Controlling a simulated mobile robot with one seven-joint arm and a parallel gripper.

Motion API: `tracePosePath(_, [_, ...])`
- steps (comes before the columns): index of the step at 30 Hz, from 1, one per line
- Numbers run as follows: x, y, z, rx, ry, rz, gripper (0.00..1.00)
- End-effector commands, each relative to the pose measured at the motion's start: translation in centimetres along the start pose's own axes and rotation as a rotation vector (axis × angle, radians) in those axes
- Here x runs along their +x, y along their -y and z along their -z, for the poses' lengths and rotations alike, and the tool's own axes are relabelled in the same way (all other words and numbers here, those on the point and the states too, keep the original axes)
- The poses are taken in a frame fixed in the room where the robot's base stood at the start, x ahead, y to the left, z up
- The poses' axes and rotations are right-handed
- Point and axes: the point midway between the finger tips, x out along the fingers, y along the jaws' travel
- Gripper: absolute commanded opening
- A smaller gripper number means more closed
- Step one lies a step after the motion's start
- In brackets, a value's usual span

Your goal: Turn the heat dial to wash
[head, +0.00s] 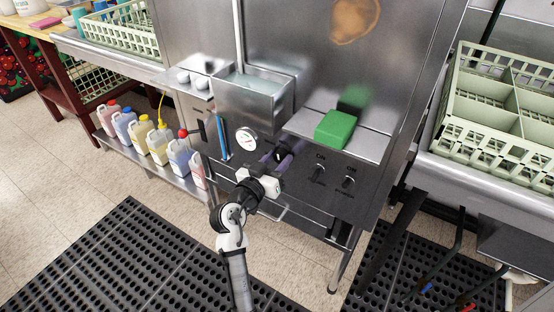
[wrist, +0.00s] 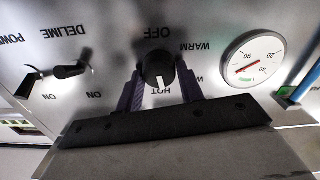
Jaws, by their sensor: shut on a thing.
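The heat dial (wrist: 157,66) is a black round knob on the steel panel, with a white pointer line. In the wrist view the labels OFF, WARM and HOT stand around it, and a label starting with W at its right is mostly hidden by a finger. The white line points down in the picture, towards HOT. My gripper (wrist: 160,84) has its purple fingers on both sides of the dial, shut on it. In the head view my gripper (head: 277,158) is at the panel below the steel tank and mostly hides the dial.
A round gauge (head: 246,139) sits just left of my gripper. Two ON switches (head: 348,182) are to the right. A shelf with a green block (head: 335,128) juts out above. Jugs (head: 158,145) stand on a low shelf at left.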

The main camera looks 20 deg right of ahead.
Motion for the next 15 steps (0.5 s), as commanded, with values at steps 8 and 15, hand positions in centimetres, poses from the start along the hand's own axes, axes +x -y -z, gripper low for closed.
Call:
tracePosePath(8, [-0.05, 0.12, 0.12, -0.252, 0.001, 0.001, 0.15])
tracePosePath(15, [-0.06, 0.18, 0.10, -0.478, 0.002, 0.001, 0.15])
